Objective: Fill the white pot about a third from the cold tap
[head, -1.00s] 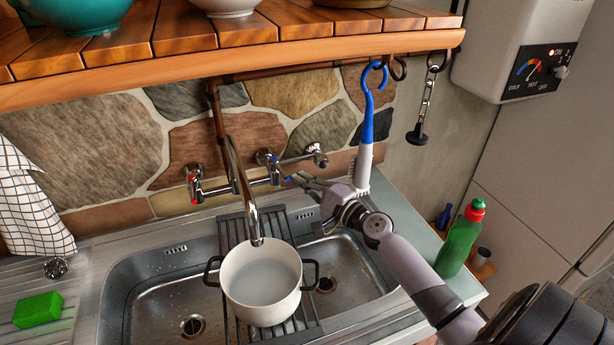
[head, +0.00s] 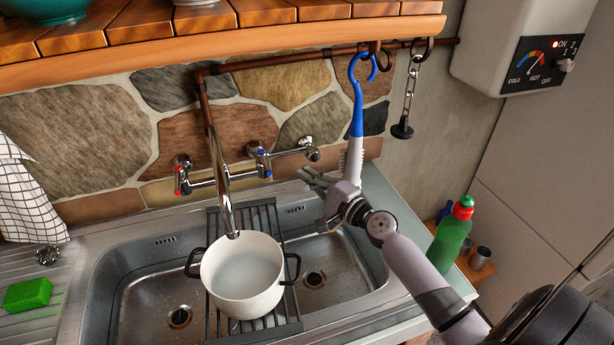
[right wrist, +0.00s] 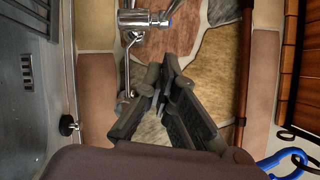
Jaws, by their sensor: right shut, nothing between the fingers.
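The white pot (head: 243,295) with dark handles stands upright on a slatted rack across the sink, under the spout (head: 226,205). Pale water seems to lie in it; its depth is hard to judge. I see no stream between spout and pot. The blue-marked cold tap (head: 262,160) is on the wall to the right of the red-marked tap (head: 180,178); it also shows in the right wrist view (right wrist: 163,22). My right gripper (head: 308,180) is shut and empty, right of the cold tap and apart from it. It also shows in the right wrist view (right wrist: 163,82). My left gripper is out of view.
A blue-handled brush (head: 357,110) hangs behind my right gripper, with a chained plug (head: 403,128) beside it. A wooden shelf (head: 250,50) overhangs the taps. A green bottle (head: 451,240) stands right of my right arm. A green sponge (head: 27,294) lies at left.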

